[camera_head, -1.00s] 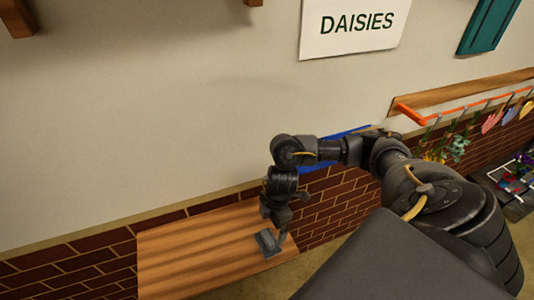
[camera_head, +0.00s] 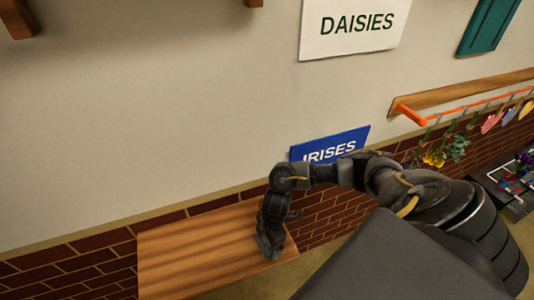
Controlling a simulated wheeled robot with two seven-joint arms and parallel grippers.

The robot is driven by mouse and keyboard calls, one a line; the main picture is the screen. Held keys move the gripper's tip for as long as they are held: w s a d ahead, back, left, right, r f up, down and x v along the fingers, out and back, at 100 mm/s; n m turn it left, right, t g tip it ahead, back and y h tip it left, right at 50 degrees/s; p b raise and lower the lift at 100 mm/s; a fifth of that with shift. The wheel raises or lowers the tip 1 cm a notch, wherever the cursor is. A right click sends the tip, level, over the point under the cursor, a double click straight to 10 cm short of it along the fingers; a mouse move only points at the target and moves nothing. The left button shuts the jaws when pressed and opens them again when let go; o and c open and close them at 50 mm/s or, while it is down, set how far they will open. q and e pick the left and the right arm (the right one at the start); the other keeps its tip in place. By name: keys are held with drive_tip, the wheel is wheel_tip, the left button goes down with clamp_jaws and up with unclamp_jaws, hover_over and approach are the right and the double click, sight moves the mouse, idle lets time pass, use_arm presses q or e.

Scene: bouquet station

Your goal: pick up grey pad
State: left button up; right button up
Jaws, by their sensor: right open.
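My right arm comes in from the right, and its gripper (camera_head: 270,247) points down at the right end of the wooden table (camera_head: 195,250). The gripper is open and sits right over the spot where the grey pad lies. The pad is hidden, or cannot be told apart from the dark fingers at this size. I cannot tell whether the fingers touch it. My left gripper is out of view.
The rest of the wooden tabletop is bare. Behind it is a wall with brick below, a blue IRISES sign (camera_head: 330,146) and a white DAISIES sign (camera_head: 352,27). An orange rail (camera_head: 460,110) with hanging flowers is at the right.

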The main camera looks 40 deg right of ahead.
drive_tip(key=c, duration=0.8)
drive_tip(key=shift+r, duration=0.15)
drive_tip(key=shift+r, duration=0.3)
wheel_tip(320, 180, up, 3)
drive_tip(key=shift+f+b, duration=0.2)
drive_tip(key=shift+b, duration=0.1)
drive_tip(key=s+r, duration=0.3)
drive_tip(key=s, duration=0.1)
drive_tip(key=s+d+r+p, duration=0.1)
drive_tip(key=s+r, duration=0.2)
drive_tip(key=s, duration=0.2)
drive_tip(key=s+r+p, duration=0.1)
drive_tip(key=s+r, duration=0.2)
drive_tip(key=s, duration=0.2)
drive_tip(key=shift+d+r, duration=0.15)
drive_tip(key=shift+r, duration=0.15)
